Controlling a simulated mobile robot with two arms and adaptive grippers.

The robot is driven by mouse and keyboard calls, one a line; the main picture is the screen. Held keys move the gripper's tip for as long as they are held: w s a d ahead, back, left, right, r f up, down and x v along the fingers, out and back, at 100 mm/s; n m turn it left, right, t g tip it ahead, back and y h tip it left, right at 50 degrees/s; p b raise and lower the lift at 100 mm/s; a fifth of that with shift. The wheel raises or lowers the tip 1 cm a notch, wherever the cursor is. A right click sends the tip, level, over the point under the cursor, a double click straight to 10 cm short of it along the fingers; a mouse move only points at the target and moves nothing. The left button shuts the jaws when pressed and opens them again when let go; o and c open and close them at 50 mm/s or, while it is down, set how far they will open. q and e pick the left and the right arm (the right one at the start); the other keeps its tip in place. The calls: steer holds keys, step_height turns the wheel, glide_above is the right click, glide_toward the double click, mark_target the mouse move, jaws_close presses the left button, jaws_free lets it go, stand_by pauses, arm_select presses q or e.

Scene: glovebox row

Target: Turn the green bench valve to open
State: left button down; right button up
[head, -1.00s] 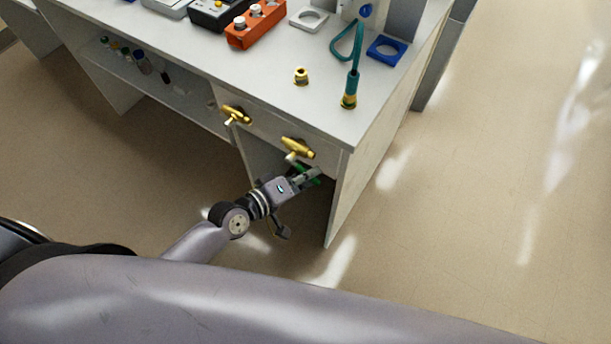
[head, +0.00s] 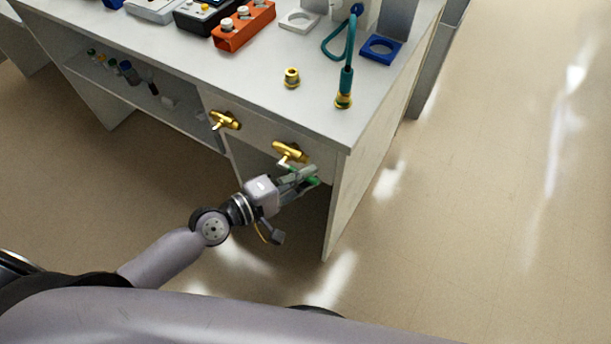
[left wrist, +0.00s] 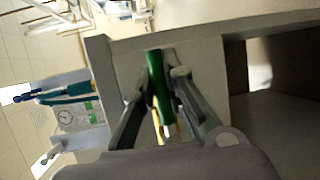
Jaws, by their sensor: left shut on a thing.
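The green valve handle (left wrist: 159,85) sits between the fingers of my left gripper (left wrist: 158,88) in the left wrist view. In the head view the left gripper (head: 302,178) is at the front of the bench, just below the right brass valve body (head: 289,152). A bit of the green handle (head: 313,181) shows beside the fingers; the rest is hidden by them. The gripper is shut on the handle. My right gripper is not in view.
A second brass valve (head: 225,120) is to the left on the bench front. The bench top (head: 240,75) carries a teal hose (head: 346,80), a brass fitting (head: 291,77), an orange block (head: 244,27) and a blue ring holder (head: 381,49). Open floor lies to the right.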

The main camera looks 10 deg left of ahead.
arm_select(q)
steer(key=shift+r, duration=0.1)
steer(key=c, duration=1.6)
jaws_free()
steer(key=shift+c, duration=0.2)
steer(key=shift+a, duration=0.1)
steer(key=v, duration=1.1)
steer(key=shift+s+a, duration=0.25)
steer(key=shift+s, duration=0.1)
